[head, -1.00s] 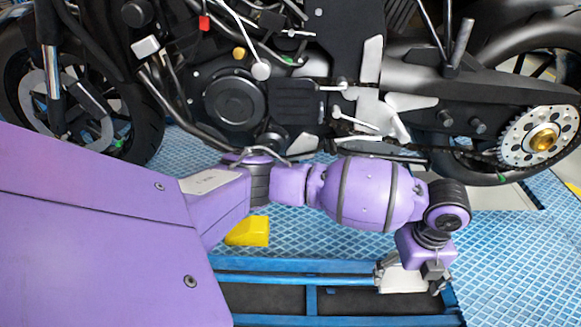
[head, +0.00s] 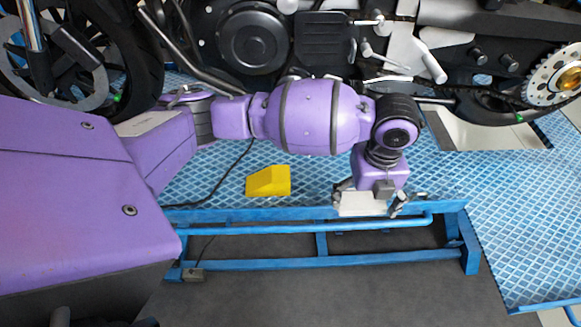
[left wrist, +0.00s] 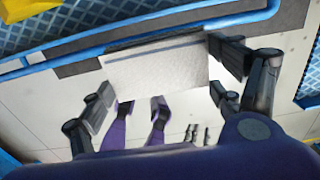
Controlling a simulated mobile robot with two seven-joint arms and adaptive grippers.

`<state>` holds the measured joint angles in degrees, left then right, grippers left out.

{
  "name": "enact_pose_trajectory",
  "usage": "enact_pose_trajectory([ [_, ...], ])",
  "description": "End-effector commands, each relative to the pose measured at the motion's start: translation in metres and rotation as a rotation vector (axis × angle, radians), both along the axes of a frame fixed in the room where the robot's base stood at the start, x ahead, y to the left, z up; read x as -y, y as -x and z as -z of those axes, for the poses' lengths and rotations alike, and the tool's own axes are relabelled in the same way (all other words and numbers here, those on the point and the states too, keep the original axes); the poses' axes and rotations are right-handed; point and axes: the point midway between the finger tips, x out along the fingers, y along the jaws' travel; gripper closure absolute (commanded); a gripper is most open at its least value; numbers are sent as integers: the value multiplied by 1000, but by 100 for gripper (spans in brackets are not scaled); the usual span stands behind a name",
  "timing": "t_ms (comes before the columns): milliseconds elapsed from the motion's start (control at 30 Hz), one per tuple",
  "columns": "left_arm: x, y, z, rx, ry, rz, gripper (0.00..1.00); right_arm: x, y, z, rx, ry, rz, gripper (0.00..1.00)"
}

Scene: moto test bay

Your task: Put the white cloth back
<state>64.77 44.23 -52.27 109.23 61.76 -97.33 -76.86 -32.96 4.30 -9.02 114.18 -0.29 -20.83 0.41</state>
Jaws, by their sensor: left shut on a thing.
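The white cloth (head: 362,204) is a pale, flat piece held in my left gripper (head: 370,207), over the near edge of the blue platform. In the left wrist view the cloth (left wrist: 155,62) spans the space between the fingers of my left gripper (left wrist: 160,75), which are set wide apart on it. Its lower side hangs free, and the fingers hide part of its ends. My right gripper is in neither view now.
A black motorcycle (head: 250,38) stands on the blue platform (head: 210,178) beyond my arm. A yellow wedge (head: 268,181) lies left of my gripper, with a black cable beside it. A blue rail frame (head: 320,265) runs along the near side.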

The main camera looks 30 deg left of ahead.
Motion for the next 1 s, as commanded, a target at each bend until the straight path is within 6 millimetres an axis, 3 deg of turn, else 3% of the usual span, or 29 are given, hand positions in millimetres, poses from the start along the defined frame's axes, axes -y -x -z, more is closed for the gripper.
enact_pose_trajectory([
  [300,-60,-51,36,-2,-3,-7,39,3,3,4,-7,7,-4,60],
  [433,-74,-64,62,-5,-2,-4,39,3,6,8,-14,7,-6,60],
  [867,-96,-85,96,-1,-2,-3,39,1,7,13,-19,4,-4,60],
  [1000,-94,-85,119,-1,0,0,39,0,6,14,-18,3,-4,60],
])
